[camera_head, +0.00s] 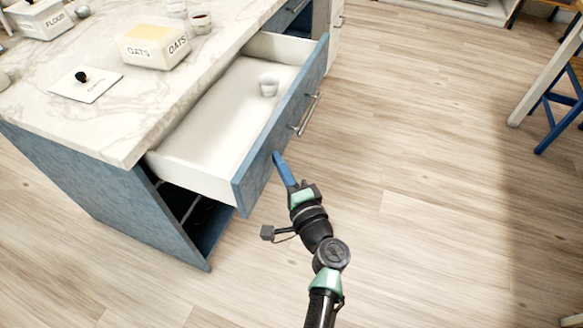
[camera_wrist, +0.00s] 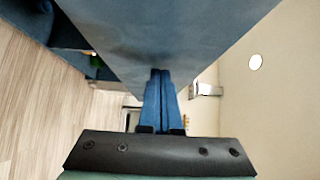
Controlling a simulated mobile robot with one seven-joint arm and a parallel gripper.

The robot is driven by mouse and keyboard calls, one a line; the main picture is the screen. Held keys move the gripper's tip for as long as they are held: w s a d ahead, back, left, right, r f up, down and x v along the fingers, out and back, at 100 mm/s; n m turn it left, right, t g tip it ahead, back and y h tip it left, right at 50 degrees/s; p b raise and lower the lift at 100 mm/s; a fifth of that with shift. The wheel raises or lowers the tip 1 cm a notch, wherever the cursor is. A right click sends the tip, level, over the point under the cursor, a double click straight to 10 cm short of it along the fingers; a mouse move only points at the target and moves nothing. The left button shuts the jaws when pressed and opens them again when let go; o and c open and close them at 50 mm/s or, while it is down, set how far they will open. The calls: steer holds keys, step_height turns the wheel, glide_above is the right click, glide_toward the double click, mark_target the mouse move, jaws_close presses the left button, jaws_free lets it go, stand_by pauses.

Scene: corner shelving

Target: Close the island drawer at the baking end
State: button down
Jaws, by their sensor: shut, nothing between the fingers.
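The island drawer (camera_head: 215,139) is pulled open, with a blue front and a white inside. A small white cup (camera_head: 268,85) stands in it. In the wrist view the fingertips (camera_wrist: 160,75) meet or nearly meet the blue front (camera_wrist: 165,30); contact is not certain.
The marble island top (camera_head: 130,110) holds an oats box (camera_head: 153,45), a flour box (camera_head: 40,18), a card (camera_head: 86,84) and cups (camera_head: 200,21). Below the drawer is an open dark space (camera_head: 190,205). A blue stool (camera_head: 560,108) stands far right. The wooden floor (camera_head: 430,150) between is clear.

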steer(key=shift+a, duration=0.1)
stand_by(0.3)
steer(key=w+a+b, duration=0.2)
steer(key=a, duration=0.5)
steer(key=w+a+b, duration=0.3)
steer(key=a, duration=0.5)
steer(key=w+a+b, duration=0.2)
steer(key=a, duration=0.6)
steer(key=shift+w+a, duration=0.1)
steer(key=shift+w, duration=0.15)
steer(key=shift+w+a+r, duration=0.15)
steer(key=shift+a, duration=0.4)
steer(key=shift+a, duration=0.15)
steer(key=d, duration=0.2)
steer(key=s+d, duration=0.1)
steer(key=d, duration=0.1)
steer(key=shift+s+d+b, duration=0.15)
steer(key=shift+d+b, duration=0.15)
steer(key=shift+b, duration=0.05)
steer(key=p+v, duration=0.3)
steer(key=v, duration=0.7)
